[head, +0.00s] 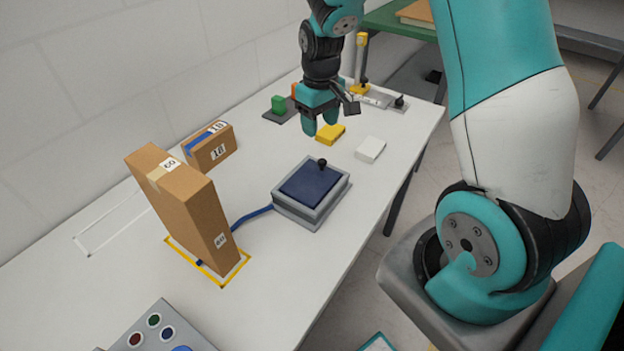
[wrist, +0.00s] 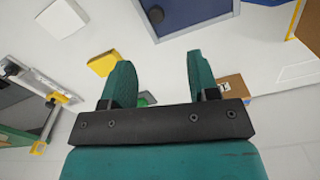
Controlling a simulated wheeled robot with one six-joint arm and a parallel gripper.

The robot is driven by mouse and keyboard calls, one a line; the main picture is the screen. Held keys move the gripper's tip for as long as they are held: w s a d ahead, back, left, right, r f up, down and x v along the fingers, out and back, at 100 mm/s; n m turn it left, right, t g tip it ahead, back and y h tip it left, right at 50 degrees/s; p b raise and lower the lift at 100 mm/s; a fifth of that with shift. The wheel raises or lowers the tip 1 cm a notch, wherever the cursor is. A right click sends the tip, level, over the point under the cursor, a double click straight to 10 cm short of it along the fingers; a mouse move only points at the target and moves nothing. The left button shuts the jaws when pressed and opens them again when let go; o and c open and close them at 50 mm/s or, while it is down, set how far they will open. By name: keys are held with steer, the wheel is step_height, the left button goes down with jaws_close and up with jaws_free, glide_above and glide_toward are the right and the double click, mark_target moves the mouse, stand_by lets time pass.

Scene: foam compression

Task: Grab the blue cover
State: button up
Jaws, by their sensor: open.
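The dark blue cover (head: 309,184) lies on a grey box (head: 307,213) on the white table, with a black knob (head: 322,162) at its back edge. In the wrist view the cover (wrist: 195,10) is at the top, partly cut off by the frame, with the knob (wrist: 155,14) near its left side. My gripper (head: 319,126) is open and empty, pointing down above the table behind the box, apart from the cover. In the wrist view the fingertips (wrist: 158,65) stand apart with bare table between them.
A yellow block (head: 330,133) and a white block (head: 370,149) lie near my gripper. A tall carton (head: 184,205) stands left in a yellow outline, a smaller carton (head: 210,152) behind it. A blue strap (head: 253,215) runs from the box towards the tall carton.

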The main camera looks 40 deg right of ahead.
glide_above(321, 160)
step_height(321, 160, down, 6)
steer(key=shift+w+a+f+p, duration=0.1)
steer(key=shift+a+f+p, duration=0.05)
steer(key=shift+p, duration=0.3)
steer(key=shift+d+f+p, duration=0.2)
steer(key=shift+f+p, duration=0.65)
steer(key=shift+f, duration=1.75)
jaws_close()
